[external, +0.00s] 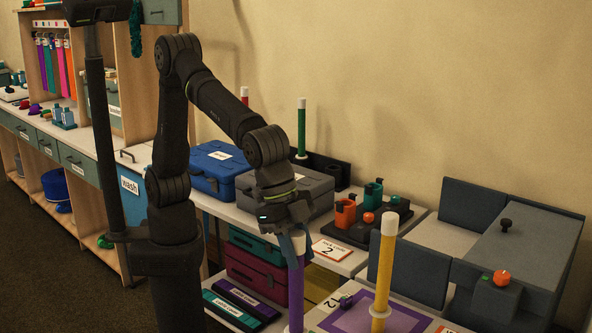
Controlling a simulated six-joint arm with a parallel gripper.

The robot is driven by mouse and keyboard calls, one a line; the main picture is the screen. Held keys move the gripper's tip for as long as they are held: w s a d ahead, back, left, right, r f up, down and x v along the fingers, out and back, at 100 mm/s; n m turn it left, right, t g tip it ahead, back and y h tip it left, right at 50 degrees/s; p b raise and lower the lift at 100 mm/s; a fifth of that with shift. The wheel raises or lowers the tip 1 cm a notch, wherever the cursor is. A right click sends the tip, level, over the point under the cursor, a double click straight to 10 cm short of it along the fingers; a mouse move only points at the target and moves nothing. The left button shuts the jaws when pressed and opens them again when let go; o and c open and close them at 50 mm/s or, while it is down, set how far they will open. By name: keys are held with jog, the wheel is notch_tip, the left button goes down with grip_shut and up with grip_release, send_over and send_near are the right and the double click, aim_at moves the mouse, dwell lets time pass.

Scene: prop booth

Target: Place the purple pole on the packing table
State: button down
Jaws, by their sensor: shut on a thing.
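The purple pole (296,285) stands upright in the external view, with a white top section just below my gripper. My gripper (292,238) points down and is shut on the pole near its white top. The pole's lower end is close to the bottom edge of the picture, so I cannot tell whether it touches anything. Beside it is a pale table surface (318,318) with a purple-bordered mat (350,322). No label in view tells me which surface is the packing table.
A yellow pole (386,265) stands upright right of the purple pole. A green pole (301,125) stands in a black rack behind. Blue (212,182) and grey (315,193) cases, a dark tray (360,232) with orange and green items, and a grey box unit (520,255) crowd the surfaces.

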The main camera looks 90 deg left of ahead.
aim_at(299, 234)
jog(key=c, duration=1)
grip_release()
jog(key=v, duration=1.2)
jog(key=x, duration=1.2)
jog(key=shift+r, duration=2)
jog(key=shift+o, duration=0.4)
